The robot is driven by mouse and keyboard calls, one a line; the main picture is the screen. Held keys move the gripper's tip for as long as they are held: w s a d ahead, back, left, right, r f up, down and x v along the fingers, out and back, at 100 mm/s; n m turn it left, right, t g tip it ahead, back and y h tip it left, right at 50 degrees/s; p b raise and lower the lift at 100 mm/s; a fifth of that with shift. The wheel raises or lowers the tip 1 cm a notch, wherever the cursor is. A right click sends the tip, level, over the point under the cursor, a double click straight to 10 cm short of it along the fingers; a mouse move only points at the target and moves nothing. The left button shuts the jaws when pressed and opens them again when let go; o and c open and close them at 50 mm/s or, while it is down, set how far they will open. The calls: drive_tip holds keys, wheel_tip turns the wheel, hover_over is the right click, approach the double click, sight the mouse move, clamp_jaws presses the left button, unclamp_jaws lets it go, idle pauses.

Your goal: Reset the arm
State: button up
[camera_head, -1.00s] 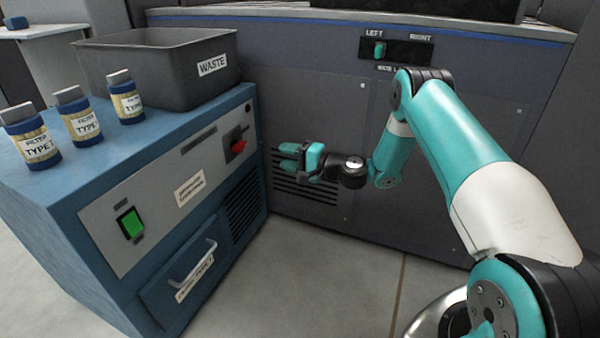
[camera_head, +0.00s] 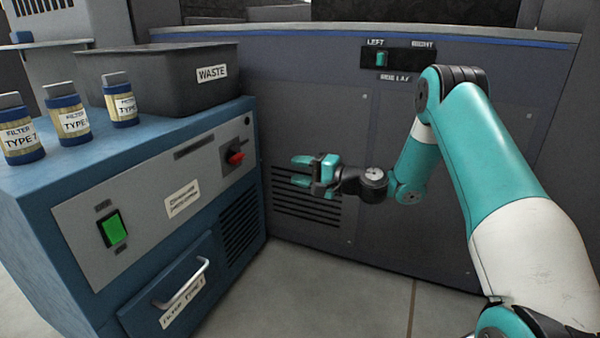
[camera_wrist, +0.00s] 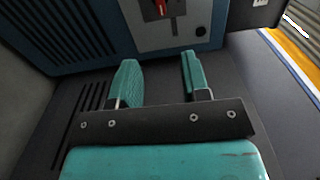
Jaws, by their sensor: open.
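My gripper (camera_head: 302,176) is open and empty, held in the air in front of the dark vented panel and to the right of the blue cabinet. Its two teal fingers point left in the head view. In the wrist view my gripper (camera_wrist: 158,80) shows its fingers apart with nothing between them. The cabinet's red switch (camera_wrist: 160,8) lies beyond the fingers there. My arm is bent, with its elbow high at the right of the head view.
The blue cabinet (camera_head: 150,225) carries several filter bottles (camera_head: 69,119) and a dark WASTE bin (camera_head: 160,80). Its front has a green switch (camera_head: 114,230), a red switch (camera_head: 235,157) and a drawer handle (camera_head: 187,283). A LEFT/RIGHT slide switch (camera_head: 382,59) is on the panel.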

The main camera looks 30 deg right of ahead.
drive_tip(key=s+a+r+n+g+h+p, duration=0.1)
drive_tip(key=s+a+r+n+g+p, duration=1)
drive_tip(key=s+a+r, duration=0.65)
drive_tip(key=s+r+n+g+h+p, duration=0.1)
drive_tip(key=s+r+n+h+p, duration=0.25)
drive_tip(key=s, duration=0.55)
drive_tip(key=s+r+n+g+h+p, duration=0.25)
drive_tip(key=s+r, duration=0.25)
drive_tip(key=s, duration=0.5)
wheel_tip(320, 180, up, 37)
drive_tip(key=d+p, duration=0.1)
drive_tip(key=p, duration=3.7)
drive_tip(key=shift+s+d+r+t, duration=0.15)
drive_tip(key=shift+r+t, duration=0.05)
drive_tip(key=shift+t, duration=0.15)
